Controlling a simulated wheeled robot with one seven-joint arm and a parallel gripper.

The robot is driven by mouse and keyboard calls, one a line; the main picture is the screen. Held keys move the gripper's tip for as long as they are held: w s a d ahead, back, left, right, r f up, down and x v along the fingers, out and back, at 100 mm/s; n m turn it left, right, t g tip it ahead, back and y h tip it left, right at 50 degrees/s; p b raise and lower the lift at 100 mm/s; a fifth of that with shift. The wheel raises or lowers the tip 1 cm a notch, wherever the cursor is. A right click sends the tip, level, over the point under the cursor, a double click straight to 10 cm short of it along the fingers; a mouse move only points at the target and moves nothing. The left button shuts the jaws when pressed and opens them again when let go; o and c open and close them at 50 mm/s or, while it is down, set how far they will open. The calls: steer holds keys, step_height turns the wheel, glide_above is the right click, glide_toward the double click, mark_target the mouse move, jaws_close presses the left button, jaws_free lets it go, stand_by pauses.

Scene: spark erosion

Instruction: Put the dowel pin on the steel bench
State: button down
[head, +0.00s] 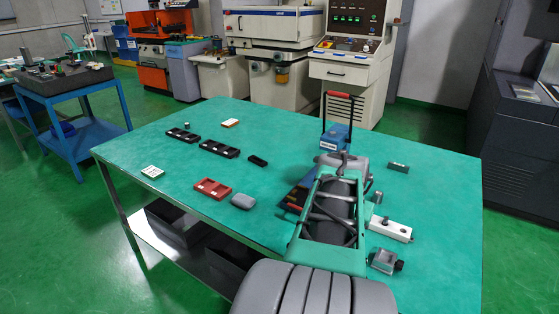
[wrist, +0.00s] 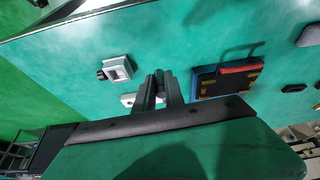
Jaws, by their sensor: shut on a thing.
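A large green-topped bench with a metal frame (head: 160,210) fills the middle of the head view. Its top (wrist: 75,60) also shows in the wrist view. My gripper (wrist: 159,88) is above the bench top, with its fingers close together on a small grey piece, seemingly the dowel pin (wrist: 160,74). Only its end shows at the fingertips. I cannot tell whether it touches the bench. In the head view my arm hides the fingers and the held piece.
A white block (head: 390,228) and grey vise (head: 383,261) lie right of my arm. A blue box with a red handle (head: 335,137) stands behind it. Black trays (head: 219,149), a red tray (head: 212,188) and a grey case (head: 243,201) lie left. The front-left top is mostly clear.

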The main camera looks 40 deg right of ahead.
steer(key=s+d+r+m+g, duration=0.1)
steer(key=s+d+r+m, duration=0.15)
steer(key=s, duration=0.45)
glide_toward(398, 246)
steer(key=d+f, duration=0.2)
steer(key=shift+f, duration=0.3)
step_height(398, 246, down, 3)
steer(key=shift+d+r, duration=0.1)
steer(key=shift+f, duration=0.25)
steer(key=c, duration=1.4)
jaws_free()
